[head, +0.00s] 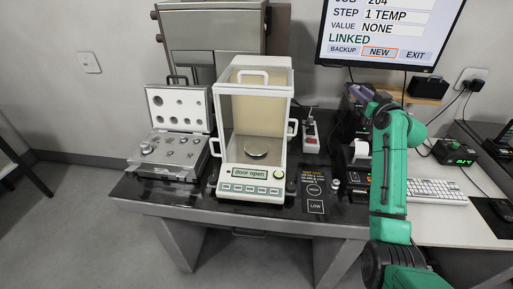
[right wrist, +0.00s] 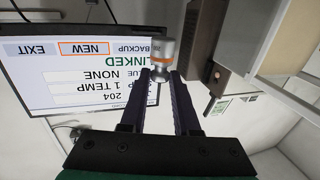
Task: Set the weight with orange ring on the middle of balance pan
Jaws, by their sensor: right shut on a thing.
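My right gripper (right wrist: 162,78) is shut on a small silver weight (right wrist: 162,52), which stands out past the fingertips in the right wrist view. In the head view the right gripper (head: 358,92) is raised at the right, in front of the wall below the screen, away from the balance; the weight is too small to make out there. The balance (head: 222,178) stands mid-table, its display reading "door open". Its round pan (head: 256,153) is inside the glass chamber and looks empty. My left gripper is not in view.
An open weight case (head: 180,172) with several silver weights sits left of the balance. A small silver object (head: 335,185) stands by the printed HIGH/LOW mat (head: 314,190).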

